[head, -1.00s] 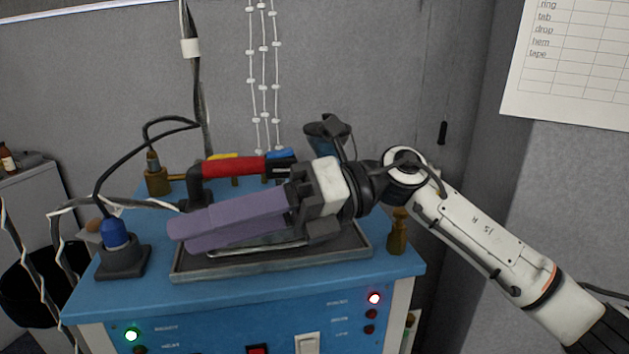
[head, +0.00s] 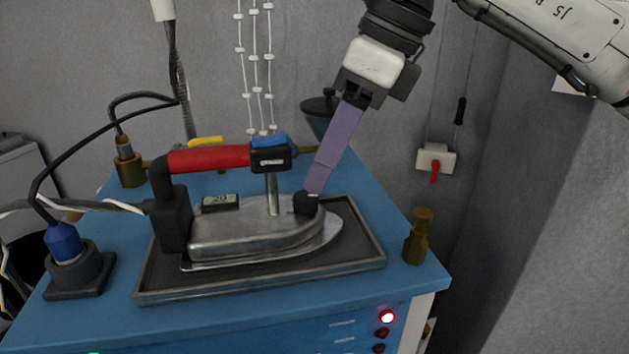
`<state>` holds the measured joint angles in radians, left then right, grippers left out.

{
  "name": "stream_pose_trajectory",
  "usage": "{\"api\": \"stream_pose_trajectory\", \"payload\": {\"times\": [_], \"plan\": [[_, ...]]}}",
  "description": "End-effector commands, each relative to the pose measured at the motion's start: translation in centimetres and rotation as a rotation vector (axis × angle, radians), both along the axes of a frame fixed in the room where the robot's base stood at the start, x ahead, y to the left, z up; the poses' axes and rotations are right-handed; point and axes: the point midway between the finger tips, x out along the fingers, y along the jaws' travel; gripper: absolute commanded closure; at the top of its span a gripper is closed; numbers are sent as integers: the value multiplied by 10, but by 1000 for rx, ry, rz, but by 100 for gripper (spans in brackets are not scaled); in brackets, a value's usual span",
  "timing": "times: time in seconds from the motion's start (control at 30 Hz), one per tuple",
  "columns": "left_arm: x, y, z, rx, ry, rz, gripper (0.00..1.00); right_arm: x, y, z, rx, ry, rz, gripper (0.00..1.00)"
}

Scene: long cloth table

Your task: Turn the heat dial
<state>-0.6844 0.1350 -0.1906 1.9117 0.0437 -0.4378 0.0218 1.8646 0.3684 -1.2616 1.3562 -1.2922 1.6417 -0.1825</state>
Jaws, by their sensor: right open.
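A steam iron (head: 255,235) with a grey metal body and a red handle (head: 208,158) rests on a dark tray, its tip pointing right. A small black dial (head: 305,205) with a light mark sits on top of the body near the front. My right gripper (head: 316,188) comes down from the upper right, its purple fingers tilted, with the tips at the dial. The fingers overlap in this view, so the gap between them is hidden. I cannot tell whether they touch the dial. The gripper is open. My left gripper is out of view.
The tray (head: 365,230) lies on a blue cabinet top (head: 405,285). A brass fitting (head: 418,238) stands at its right, and a blue plug in a black base (head: 72,265) at its left. Cables run to the iron's rear.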

Motion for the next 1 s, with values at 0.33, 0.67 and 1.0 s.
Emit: {"api": "stream_pose_trajectory", "payload": {"times": [0.33, 0.67, 1.0], "plan": [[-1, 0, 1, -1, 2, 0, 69, 4, 17, -41, 1, 1, 3, 54], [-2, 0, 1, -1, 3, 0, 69, 5, 18, -43, 2, 0, 1, 56], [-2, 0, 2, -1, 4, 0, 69, 5, 18, -42, 2, 1, 9, 96]]}}
